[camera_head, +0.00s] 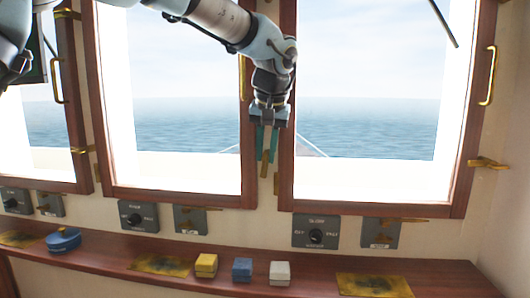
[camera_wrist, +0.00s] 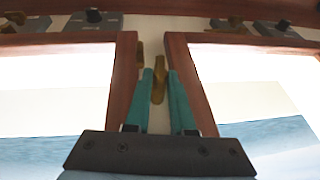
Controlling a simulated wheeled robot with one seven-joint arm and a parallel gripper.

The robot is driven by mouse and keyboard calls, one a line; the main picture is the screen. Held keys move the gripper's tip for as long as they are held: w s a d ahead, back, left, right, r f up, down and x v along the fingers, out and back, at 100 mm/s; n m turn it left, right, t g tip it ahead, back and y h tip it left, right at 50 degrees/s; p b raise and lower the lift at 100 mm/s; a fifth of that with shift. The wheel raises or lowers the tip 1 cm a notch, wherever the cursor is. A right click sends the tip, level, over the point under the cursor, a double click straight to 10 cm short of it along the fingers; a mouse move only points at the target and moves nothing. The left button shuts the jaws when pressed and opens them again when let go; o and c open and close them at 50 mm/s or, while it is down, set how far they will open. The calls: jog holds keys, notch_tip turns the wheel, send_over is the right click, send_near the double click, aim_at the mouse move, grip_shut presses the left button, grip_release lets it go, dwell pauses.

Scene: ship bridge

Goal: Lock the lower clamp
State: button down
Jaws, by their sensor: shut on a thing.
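My gripper (camera_head: 267,153) is in front of the narrow wall strip between the middle and right windows, fingers pointing down in the head view. Its teal fingers are closed around a slim brass clamp handle (camera_head: 264,171). In the wrist view the brass clamp (camera_wrist: 158,82) stands between the two fingertips (camera_wrist: 162,75), roughly in line with them. The handle looks close to vertical in the head view. Its pivot is hidden by my fingers, so I cannot tell whether the clamp is locked.
Another brass clamp (camera_head: 489,163) juts out at the right window's right edge, below a brass handle (camera_head: 488,75). Below, a wooden ledge (camera_head: 120,268) carries a blue lidded box (camera_head: 63,240) and yellow (camera_head: 206,265), blue (camera_head: 242,269) and white (camera_head: 280,273) blocks.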

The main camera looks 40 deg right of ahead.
jog(key=shift+s+d+f+m+t+y+b, duration=0.3)
jog(key=shift+m+t+y+b, duration=0.75)
jog(key=shift+t, duration=1.1)
jog(key=shift+s+d+f+m+t+y+b, duration=0.15)
jog(key=shift+f+m+t+y+b, duration=0.45)
jog(key=shift+t+y, duration=1.2)
jog(key=shift+s+d+f+m+t+y+b, duration=0.2)
jog(key=shift+m+t+y+b, duration=0.55)
jog(key=shift+t, duration=1.7)
jog(key=shift+a+n+y+b, duration=0.1)
jog(key=shift+n+y+b, duration=0.2)
jog(key=shift+b, duration=0.05)
jog(key=c, duration=0.8)
grip_release()
jog(key=shift+o, duration=0.2)
jog(key=b+v, duration=0.3)
jog(key=v, duration=0.7)
jog(key=shift+s, duration=0.4)
